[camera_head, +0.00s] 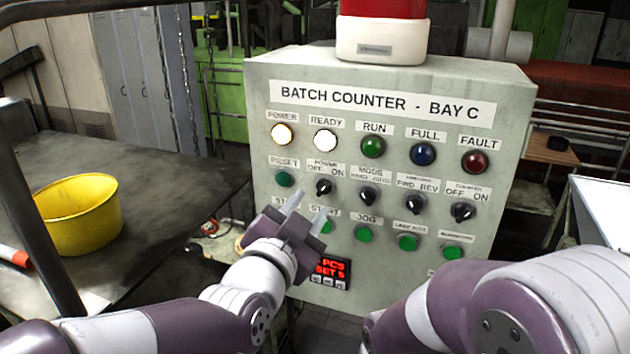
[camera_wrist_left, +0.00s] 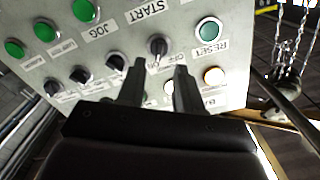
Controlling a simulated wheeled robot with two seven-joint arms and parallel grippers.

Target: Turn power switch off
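The power switch (camera_head: 324,187) is a black rotary knob under the POWER, OFF and ON labels on the grey-green panel (camera_head: 395,280). The lit POWER lamp (camera_head: 283,134) is above it to the left. My left gripper (camera_head: 307,205) is open and empty in front of the panel, just below and left of the knob. In the left wrist view, turned over, the same knob (camera_wrist_left: 158,46) shows just beyond and between the open fingertips (camera_wrist_left: 160,67), with no clear contact. Which way the knob points is hard to tell. My right gripper is out of view.
The green RESET button (camera_head: 284,179) is left of the knob, the MODE knob (camera_head: 367,195) right of it. Green START (camera_head: 323,225) and JOG (camera_head: 362,234) buttons are below, close to the left fingers. A yellow bucket (camera_head: 78,215) stands on the left table.

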